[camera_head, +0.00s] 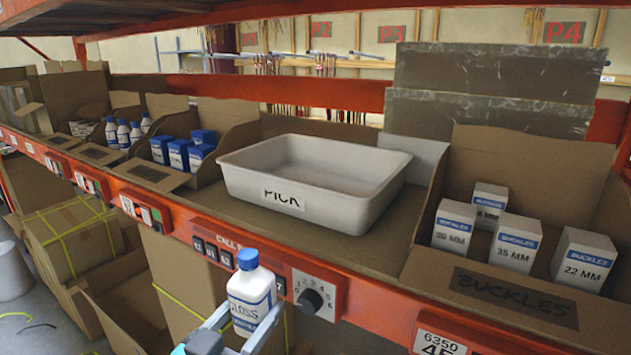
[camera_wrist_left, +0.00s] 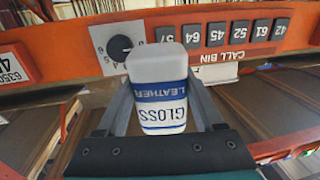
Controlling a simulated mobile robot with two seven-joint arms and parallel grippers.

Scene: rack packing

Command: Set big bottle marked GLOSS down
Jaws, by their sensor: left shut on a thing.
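The big bottle marked GLOSS (camera_head: 250,290) is white with a blue cap and a blue and white label. My left gripper (camera_head: 243,325) is shut on it, with a finger on each side, and holds it nearly upright in front of the shelf's orange front rail. In the left wrist view the bottle (camera_wrist_left: 158,95) sits between the two fingers of the left gripper (camera_wrist_left: 160,110), its label upside down. The white tub marked PICK (camera_head: 232,183) stands on the shelf behind the bottle and looks empty inside. My right gripper is not in view.
A cardboard bin of BUCKLES boxes (camera_head: 515,245) stands right of the tub. Bins with blue-topped boxes (camera_head: 180,152) and small bottles (camera_head: 123,133) stand to the left. The orange rail (camera_head: 375,300) carries buttons and a dial (camera_head: 310,300). Bare shelf shows beside the tub.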

